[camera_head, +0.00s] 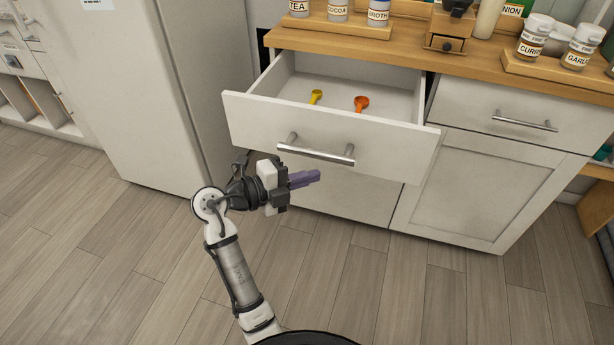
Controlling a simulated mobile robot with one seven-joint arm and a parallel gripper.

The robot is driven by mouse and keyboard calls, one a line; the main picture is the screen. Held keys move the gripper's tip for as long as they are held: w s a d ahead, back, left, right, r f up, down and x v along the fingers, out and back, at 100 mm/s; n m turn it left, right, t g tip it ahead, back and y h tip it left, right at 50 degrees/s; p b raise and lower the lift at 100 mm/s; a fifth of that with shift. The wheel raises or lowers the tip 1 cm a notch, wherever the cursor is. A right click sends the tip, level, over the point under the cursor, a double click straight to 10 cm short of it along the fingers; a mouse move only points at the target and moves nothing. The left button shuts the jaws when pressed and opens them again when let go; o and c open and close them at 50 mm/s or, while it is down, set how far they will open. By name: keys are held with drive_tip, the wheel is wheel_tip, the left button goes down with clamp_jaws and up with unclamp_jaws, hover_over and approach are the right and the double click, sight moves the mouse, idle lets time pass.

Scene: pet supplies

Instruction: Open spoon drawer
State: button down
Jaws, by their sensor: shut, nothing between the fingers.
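The spoon drawer (345,175) is a white drawer pulled well out of the cabinet. A yellow spoon (316,97) and an orange spoon (362,103) lie inside it. Its metal bar handle (316,152) is on the front panel. My gripper (318,175) is in front of the drawer, just below the handle in the picture, with its purple fingers pointing right. The fingers are shut with nothing between them, and the handle is not between them. I cannot tell the exact gap between the fingers and the drawer front.
A closed drawer (508,112) with its own handle is to the right, above a cabinet door (455,185). The wooden counter (400,52) holds jars and a small grinder. A white fridge (160,90) stands at left. The floor (420,300) in front is clear.

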drive_tip(key=c, duration=1.3)
unclamp_jaws()
drive_tip(key=shift+a, duration=0.1)
drive_tip(key=b+v, duration=0.2)
drive_tip(key=v, duration=1.1)
drive_tip(key=shift+s+a, duration=0.25)
drive_tip(key=shift+r, duration=0.1)
